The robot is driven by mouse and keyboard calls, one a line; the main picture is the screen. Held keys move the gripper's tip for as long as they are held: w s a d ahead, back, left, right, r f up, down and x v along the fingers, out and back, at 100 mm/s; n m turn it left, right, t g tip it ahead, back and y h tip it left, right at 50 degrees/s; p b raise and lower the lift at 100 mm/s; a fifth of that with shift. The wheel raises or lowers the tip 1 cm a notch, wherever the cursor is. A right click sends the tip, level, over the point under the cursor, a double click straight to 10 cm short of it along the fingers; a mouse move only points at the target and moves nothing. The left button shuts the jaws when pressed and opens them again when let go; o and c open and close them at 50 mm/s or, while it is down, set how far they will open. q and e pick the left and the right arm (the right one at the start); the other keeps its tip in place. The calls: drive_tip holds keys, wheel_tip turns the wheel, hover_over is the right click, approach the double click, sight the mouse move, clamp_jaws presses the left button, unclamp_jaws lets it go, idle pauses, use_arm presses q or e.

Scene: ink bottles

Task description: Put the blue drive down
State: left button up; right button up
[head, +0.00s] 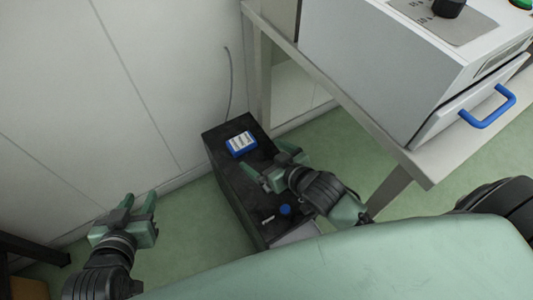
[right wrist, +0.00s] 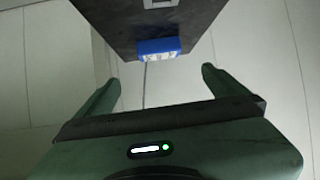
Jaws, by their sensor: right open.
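The blue drive (head: 241,143), a small blue block with a white label, lies on the far part of the top of a black box (head: 227,185). In the right wrist view the drive (right wrist: 158,47) lies on the dark top (right wrist: 190,15), beyond my fingertips. My right gripper (head: 267,164) is open and empty over the box, on the near side of the drive and apart from it. My left gripper (head: 139,203) is open and empty, left of the box.
A small blue round thing (head: 285,209) and a small pale piece (head: 267,218) are at the near end of the box. A white table (head: 360,107) on the right carries a grey-white machine (head: 390,60) with a blue handle (head: 489,110). A wall stands behind the box.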

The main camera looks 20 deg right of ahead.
drive_tip(key=s+d+r+m+h, duration=0.1)
drive_tip(key=s+r, duration=0.5)
drive_tip(key=r, duration=0.2)
drive_tip(key=shift+r, duration=0.15)
